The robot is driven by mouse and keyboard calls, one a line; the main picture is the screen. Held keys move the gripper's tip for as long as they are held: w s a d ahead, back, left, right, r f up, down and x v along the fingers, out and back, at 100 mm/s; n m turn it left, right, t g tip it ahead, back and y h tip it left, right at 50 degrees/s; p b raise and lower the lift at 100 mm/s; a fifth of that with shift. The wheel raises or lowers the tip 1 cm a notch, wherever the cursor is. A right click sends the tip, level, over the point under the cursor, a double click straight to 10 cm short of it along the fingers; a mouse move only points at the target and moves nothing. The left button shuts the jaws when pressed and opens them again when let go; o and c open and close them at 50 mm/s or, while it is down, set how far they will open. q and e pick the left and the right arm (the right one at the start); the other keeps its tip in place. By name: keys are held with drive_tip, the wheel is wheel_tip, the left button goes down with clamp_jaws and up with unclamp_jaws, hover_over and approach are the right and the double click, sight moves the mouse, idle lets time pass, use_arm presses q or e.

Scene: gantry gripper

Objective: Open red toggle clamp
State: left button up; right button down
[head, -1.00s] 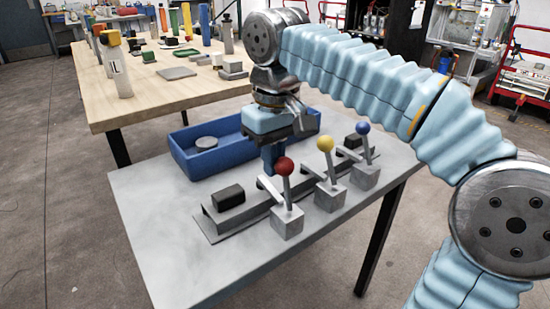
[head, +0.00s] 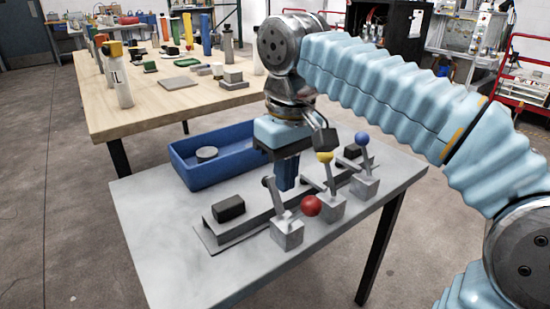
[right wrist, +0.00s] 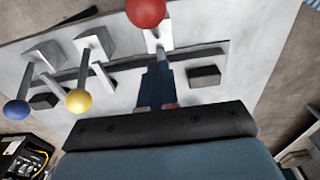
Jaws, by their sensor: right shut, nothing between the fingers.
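The clamp's bar (head: 274,192) stands up from the block with a dark tip, leaning back left, off the rail. My right gripper (head: 287,184) points down, its blue fingers shut and empty, just behind the bar and knob. Whether they touch the clamp is unclear. In the right wrist view the fingers (right wrist: 157,75) point towards the clamp, and the red knob (right wrist: 146,12) is at the top edge. My left gripper is not in view.
The yellow-knob clamp (head: 325,158) and blue-knob clamp (head: 362,138) stand upright to the right, the yellow close to my gripper. A black block (head: 229,208) sits on the rail. A blue bin (head: 190,178) is behind. The grey table's left front (head: 160,250) is clear.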

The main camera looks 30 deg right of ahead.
use_arm(q)
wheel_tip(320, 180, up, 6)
drive_tip(key=p, duration=0.5)
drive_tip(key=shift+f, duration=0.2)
use_arm(e)
wheel_tip(320, 180, up, 7)
drive_tip(key=shift+r, duration=0.2)
drive_tip(key=shift+s, duration=0.1)
